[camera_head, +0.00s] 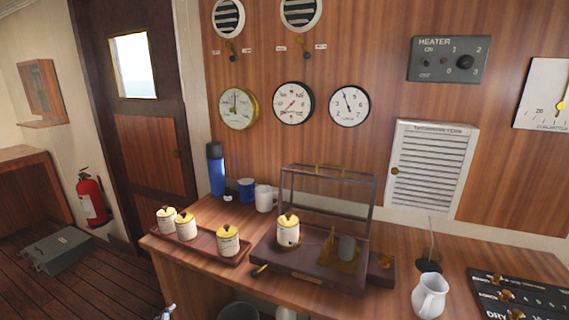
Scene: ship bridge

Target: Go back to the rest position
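A small grey part of my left gripper (168,313) shows at the bottom edge, left of the wooden counter (190,284) and below its top. Most of it is cut off by the frame, so I cannot tell whether it is open or shut. It appears apart from the counter and everything on it. My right gripper is not in view.
The counter holds a tray (205,252) with three yellow-lidded jars, a glass-backed case (330,272) with another such jar, a blue bottle (216,170), mugs, a white pitcher (429,296) and a black switch panel (520,300). A fire extinguisher (91,200) and grey box (58,250) stand left.

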